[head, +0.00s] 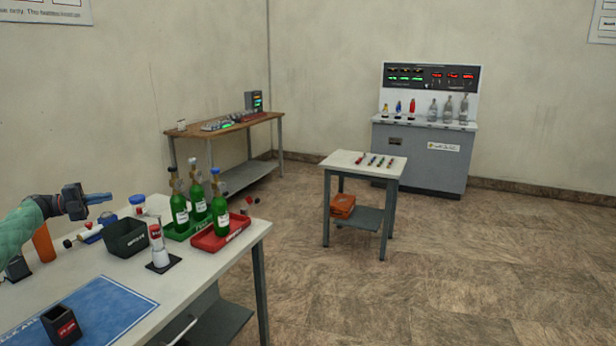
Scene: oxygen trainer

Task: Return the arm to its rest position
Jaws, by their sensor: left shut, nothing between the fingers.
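My left gripper (97,198) shows at the left edge, its arm coming in from the left in a green sleeve. Its blue-grey fingers are shut and empty, pointing right, above the back left of the near table (190,281). It looks apart from the blue-capped white jar (138,204) just to its right. My right gripper is not in view.
The near table bears a dark bin (126,251), green bottles (198,200) by a green tray and a red tray (236,231), a blue mat (107,312) and a dark cup (61,325). A small table (340,160) and a console (420,152) stand beyond. The floor at right is clear.

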